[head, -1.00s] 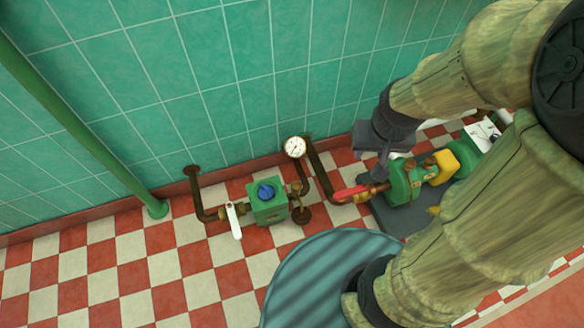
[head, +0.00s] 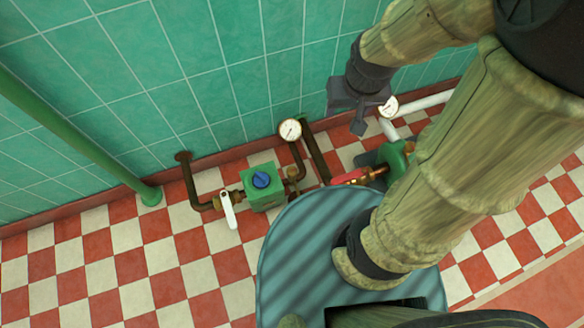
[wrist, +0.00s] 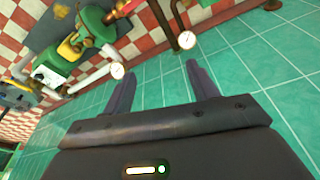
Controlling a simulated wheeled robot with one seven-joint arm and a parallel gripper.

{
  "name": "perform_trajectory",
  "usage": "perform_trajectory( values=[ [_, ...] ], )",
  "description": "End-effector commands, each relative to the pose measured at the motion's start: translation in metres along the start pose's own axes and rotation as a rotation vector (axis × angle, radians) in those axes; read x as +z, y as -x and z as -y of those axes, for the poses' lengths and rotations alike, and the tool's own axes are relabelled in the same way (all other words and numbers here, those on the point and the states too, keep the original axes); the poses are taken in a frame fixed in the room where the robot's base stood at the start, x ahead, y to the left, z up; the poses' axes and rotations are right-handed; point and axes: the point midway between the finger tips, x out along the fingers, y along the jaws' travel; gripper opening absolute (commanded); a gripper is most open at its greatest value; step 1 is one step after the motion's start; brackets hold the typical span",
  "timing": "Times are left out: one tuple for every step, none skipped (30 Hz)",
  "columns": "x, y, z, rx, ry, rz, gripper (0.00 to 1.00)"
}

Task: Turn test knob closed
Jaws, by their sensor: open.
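A blue knob (head: 261,179) sits on top of a green box (head: 263,193) in the brown pipe line near the wall. No label on it is readable. My gripper (head: 362,118) is up and to the right of this knob in the head view, well apart from it. In the wrist view my gripper (wrist: 161,72) shows two spread fingers with nothing between them. The blue knob cannot be made out in the wrist view.
A white lever (head: 228,209) is left of the box, and a red handle (head: 350,177) is right of it. Gauges stand on the pipes, one near the box (head: 290,130). A green pump (wrist: 70,48) shows in the wrist view. Checkered floor is free at left.

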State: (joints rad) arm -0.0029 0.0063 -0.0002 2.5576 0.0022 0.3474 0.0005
Motion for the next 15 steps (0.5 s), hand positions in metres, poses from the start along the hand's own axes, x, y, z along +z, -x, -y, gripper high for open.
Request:
perform_trajectory(
  values=[
    [-0.001,-0.005,0.002,-0.003,0.001,0.005,0.59],
    [-0.003,-0.008,0.004,-0.005,0.002,0.009,0.59],
    [-0.004,-0.014,0.006,-0.008,0.002,0.016,0.59],
    [-0.006,-0.020,0.010,-0.011,0.005,0.023,0.59],
    [-0.007,-0.026,0.013,-0.015,0.007,0.030,0.59],
    [-0.011,-0.037,0.018,-0.019,0.010,0.039,0.59],
    [-0.013,-0.045,0.022,-0.023,0.011,0.048,0.59],
    [-0.014,-0.054,0.026,-0.026,0.011,0.059,0.59],
    [-0.017,-0.068,0.032,-0.030,0.012,0.070,0.59],
    [-0.019,-0.078,0.037,-0.032,0.012,0.080,0.59],
    [-0.020,-0.088,0.042,-0.034,0.012,0.090,0.59],
    [-0.022,-0.102,0.047,-0.036,0.011,0.101,0.59],
    [-0.022,-0.113,0.052,-0.037,0.011,0.112,0.59],
    [-0.022,-0.124,0.057,-0.037,0.010,0.121,0.59],
    [-0.022,-0.139,0.063,-0.037,0.012,0.134,0.59]
  ],
)
